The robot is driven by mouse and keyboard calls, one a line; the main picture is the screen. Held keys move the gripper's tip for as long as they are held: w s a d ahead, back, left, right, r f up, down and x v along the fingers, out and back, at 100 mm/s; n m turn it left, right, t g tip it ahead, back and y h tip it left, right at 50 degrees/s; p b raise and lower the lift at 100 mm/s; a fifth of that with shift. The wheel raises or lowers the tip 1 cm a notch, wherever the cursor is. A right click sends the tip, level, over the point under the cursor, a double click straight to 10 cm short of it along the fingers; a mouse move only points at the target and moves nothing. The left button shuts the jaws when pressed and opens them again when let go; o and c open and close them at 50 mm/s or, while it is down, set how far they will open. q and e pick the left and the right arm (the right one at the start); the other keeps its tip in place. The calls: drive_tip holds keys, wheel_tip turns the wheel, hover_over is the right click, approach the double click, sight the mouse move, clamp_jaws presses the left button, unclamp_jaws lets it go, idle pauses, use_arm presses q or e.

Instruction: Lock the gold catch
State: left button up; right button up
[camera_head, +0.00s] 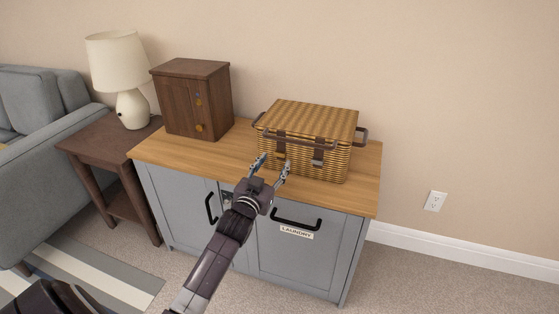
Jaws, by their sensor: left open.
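A small dark wooden cabinet (182,108) stands on the left of the wooden countertop (240,158). A second gold fitting (199,127) is lower down. Which gold one is the catch, and whether it is locked, I cannot tell at this size. My left gripper (273,161) is open, its fingers in front of the wicker basket, to the right of the cabinet and apart from its gold fittings. My right gripper is not in view.
The closed wicker basket (300,119) with dark straps and side handles fills the right of the countertop. Below are grey doors (303,258) with black handles. A side table (98,137) with a white lamp (118,62) stands left, beside a grey sofa (50,172).

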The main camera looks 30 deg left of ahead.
sight(279, 156)
use_arm(q)
drive_tip(key=shift+x, duration=1.6)
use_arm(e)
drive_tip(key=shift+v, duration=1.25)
use_arm(q)
drive_tip(key=shift+d, duration=0.1)
drive_tip(key=shift+c, duration=0.3)
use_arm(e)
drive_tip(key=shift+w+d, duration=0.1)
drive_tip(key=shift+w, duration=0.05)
use_arm(q)
drive_tip(key=c, duration=1.1)
drive_tip(key=shift+r, duration=0.1)
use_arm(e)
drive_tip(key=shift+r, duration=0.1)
